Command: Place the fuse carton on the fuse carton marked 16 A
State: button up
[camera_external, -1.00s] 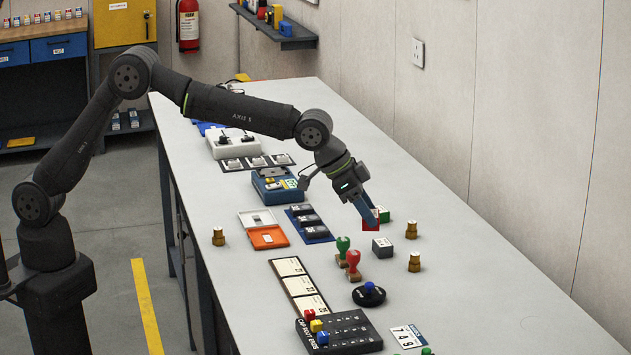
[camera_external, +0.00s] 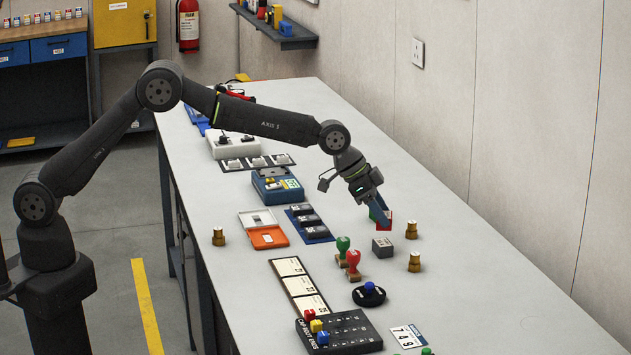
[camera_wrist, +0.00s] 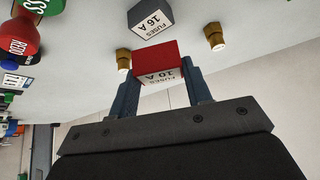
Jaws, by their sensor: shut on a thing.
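My gripper (camera_external: 380,215) is shut on a red fuse carton (camera_wrist: 156,54), whose white label reads FUSES 10 A in the wrist view. In the external view the red carton (camera_external: 387,222) shows partly behind the fingers. Its height above the bench is hard to judge. The grey fuse carton marked 16 A (camera_wrist: 150,18) stands apart on the bench, beyond the held carton in the wrist view. In the external view the grey carton (camera_external: 382,248) is just in front of my gripper, with its top clear.
Brass fittings (camera_external: 411,230) (camera_external: 414,262) stand right of the grey carton. A red stamp (camera_external: 353,260) and a green stamp (camera_external: 343,246) stand close on its left. The bench toward the wall is clear.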

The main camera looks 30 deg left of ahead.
aim_at(380, 226)
jog(key=shift+f, duration=1.9)
jog(key=o, duration=1)
jog(key=shift+f, duration=0.15)
jog(key=shift+r, duration=0.35)
jog(key=v, duration=1.1)
jog(key=shift+a+r, duration=0.2)
jog(key=shift+s, duration=0.1)
